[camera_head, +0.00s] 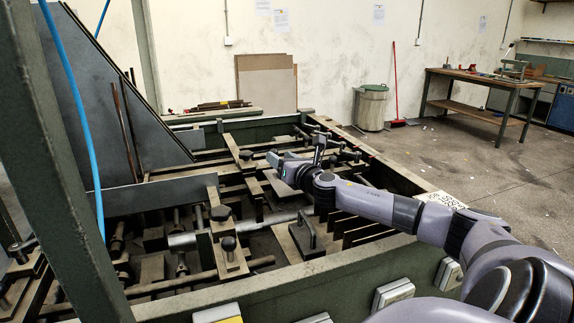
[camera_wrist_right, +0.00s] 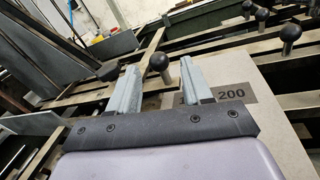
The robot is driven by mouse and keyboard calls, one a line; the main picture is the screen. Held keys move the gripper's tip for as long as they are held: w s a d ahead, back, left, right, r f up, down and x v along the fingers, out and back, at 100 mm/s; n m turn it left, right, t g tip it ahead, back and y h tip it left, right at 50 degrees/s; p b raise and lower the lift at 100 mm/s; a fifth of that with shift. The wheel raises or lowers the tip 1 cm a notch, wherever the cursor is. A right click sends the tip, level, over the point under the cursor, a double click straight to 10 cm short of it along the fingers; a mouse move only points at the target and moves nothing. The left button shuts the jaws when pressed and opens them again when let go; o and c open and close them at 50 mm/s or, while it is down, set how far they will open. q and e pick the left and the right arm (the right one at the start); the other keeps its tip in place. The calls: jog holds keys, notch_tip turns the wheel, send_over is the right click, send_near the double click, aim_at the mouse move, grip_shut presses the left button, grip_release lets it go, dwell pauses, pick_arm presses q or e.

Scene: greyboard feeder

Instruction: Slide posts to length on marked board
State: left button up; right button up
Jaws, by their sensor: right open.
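My right gripper (camera_head: 276,161) reaches over the machine's frame in the head view. In the right wrist view its two grey fingers (camera_wrist_right: 159,68) are open, with a gap between them. A post with a round black knob (camera_wrist_right: 158,61) shows in that gap; I cannot tell whether it is between the fingertips or beyond them. More knobbed posts stand behind, one upper right (camera_wrist_right: 291,33). My left gripper is not in view.
The machine's green frame (camera_head: 300,277) encloses crossing bars, plates and several black knobs, one at front (camera_head: 228,243). A tall grey plate (camera_head: 110,105) and a blue hose (camera_head: 76,105) stand at left.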

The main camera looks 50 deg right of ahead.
jog(key=shift+v, duration=1.05)
jog(key=shift+s+a+b, duration=0.1)
jog(key=shift+s+b, duration=0.2)
jog(key=shift+r, duration=0.1)
